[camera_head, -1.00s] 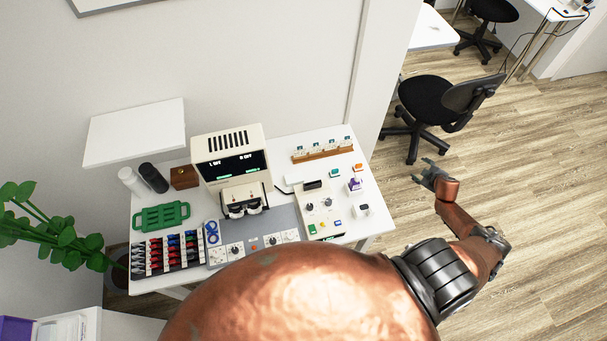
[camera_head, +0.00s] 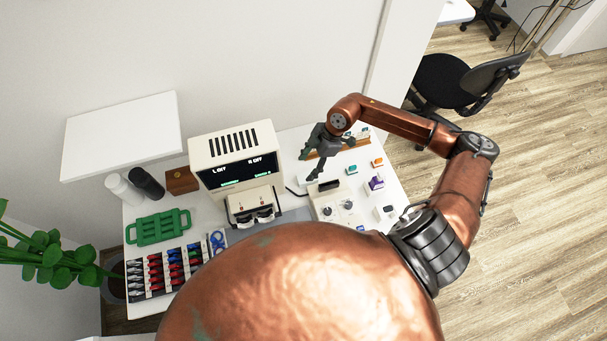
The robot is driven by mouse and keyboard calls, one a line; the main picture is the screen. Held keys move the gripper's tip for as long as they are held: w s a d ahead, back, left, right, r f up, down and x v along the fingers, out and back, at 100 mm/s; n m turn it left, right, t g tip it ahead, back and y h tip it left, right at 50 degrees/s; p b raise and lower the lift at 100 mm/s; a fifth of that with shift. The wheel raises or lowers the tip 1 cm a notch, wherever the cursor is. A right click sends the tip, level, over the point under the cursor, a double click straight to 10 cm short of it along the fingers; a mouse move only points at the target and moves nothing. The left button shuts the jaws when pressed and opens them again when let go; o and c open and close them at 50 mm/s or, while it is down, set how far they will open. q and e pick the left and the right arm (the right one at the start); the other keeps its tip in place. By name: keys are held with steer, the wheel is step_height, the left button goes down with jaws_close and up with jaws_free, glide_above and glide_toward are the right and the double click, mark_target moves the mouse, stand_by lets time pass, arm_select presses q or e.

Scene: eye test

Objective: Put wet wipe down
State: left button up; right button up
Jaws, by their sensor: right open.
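I cannot make out a wet wipe in the camera_head view. My left gripper is not in view.
A control box with knobs (camera_head: 345,206) and small coloured blocks, one purple (camera_head: 376,183), stand at the table's right. A black chair (camera_head: 445,85) stands beyond.

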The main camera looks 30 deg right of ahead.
mark_target(299, 179)
steer(key=shift+s+x, duration=0.2)
steer(key=shift+x, duration=1.25)
steer(key=x, duration=0.4)
steer(key=shift+a+f, duration=0.15)
steer(key=shift+c, duration=0.5)
steer(key=c, duration=0.8)
